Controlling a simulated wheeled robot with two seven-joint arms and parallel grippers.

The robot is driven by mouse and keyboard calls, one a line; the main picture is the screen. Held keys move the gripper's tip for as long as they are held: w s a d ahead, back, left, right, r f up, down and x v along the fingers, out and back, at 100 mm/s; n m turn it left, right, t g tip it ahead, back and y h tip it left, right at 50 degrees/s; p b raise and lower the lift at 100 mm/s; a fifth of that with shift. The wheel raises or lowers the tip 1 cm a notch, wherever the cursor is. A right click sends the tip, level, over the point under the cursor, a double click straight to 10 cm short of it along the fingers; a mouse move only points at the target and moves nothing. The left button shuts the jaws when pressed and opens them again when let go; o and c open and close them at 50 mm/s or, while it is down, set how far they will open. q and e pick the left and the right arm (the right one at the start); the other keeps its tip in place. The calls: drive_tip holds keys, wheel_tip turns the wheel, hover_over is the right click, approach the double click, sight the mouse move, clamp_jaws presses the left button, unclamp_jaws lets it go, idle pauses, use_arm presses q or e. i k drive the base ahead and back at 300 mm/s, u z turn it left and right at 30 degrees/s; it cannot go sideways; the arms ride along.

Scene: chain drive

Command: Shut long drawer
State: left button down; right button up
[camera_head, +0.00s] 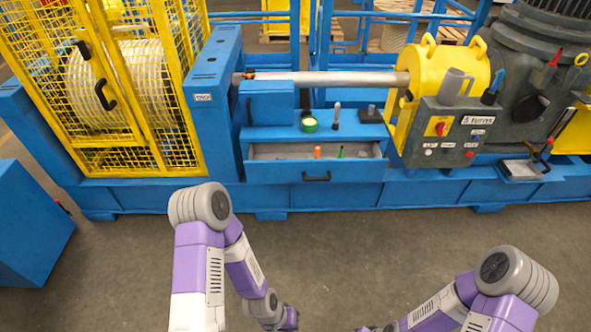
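The long drawer (275,173) is blue with a black handle (317,176) at the middle of its front. It stands pulled out from the blue machine base, and its grey inside shows. An orange-topped item and a green-topped item stand in it. My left arm and my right arm come up from the bottom of the head view, well short of the drawer. Both arms fold back down, and their grippers are at or below the bottom edge, so the fingers are not visible. Nothing of mine touches the drawer or its handle.
A yellow cage (110,90) encloses a drum at left. A control panel (455,130) stands at right. A blue box (30,225) is at far left. The floor before the drawer is clear.

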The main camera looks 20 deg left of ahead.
sight(261, 167)
drive_tip(key=z, duration=0.65)
drive_tip(key=i, duration=1.65)
drive_tip(key=u, duration=0.8)
